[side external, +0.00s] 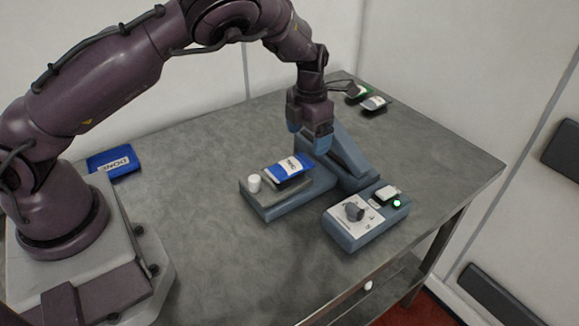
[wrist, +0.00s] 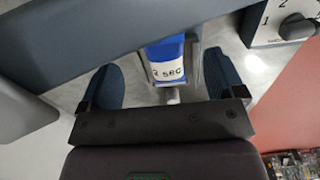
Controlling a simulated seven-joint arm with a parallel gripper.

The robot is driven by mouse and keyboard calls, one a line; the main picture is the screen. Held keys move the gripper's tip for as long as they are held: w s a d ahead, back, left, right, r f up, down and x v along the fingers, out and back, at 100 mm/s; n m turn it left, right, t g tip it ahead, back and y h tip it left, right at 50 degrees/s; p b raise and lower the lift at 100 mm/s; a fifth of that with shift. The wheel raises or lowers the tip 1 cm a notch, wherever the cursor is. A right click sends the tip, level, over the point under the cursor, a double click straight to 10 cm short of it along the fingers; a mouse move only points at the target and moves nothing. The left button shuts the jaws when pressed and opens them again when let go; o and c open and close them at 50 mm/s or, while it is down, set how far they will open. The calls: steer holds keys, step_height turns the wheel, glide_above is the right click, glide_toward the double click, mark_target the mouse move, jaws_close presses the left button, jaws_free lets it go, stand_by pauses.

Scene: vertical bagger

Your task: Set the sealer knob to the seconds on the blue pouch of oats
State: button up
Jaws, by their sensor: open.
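The blue pouch (side external: 290,165) with a white label lies on the grey-blue sealer base (side external: 265,208). In the wrist view the pouch (wrist: 163,50) shows between my fingers; its label seems to read "2 sec", the first character partly unclear. The dark sealer knob (side external: 354,211) sits on a white dial plate on a control box (side external: 345,240). In the wrist view the knob (wrist: 297,27) is at the top right edge, with marks 1 and 2 partly visible; its exact setting cannot be told. My gripper (side external: 311,142) is open and empty above the sealer, behind the pouch, apart from the knob.
A raised sealer arm (side external: 346,152) stands close beside my gripper. A white cylinder (side external: 254,183) stands by the pouch. A blue DONE mat (side external: 112,161) lies left; small packs (side external: 374,103) lie at the back.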

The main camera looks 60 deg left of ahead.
mark_target(306, 159)
steer(key=shift+s+f, duration=0.15)
steer(key=shift+f, duration=2.95)
steer(key=c, duration=1.1)
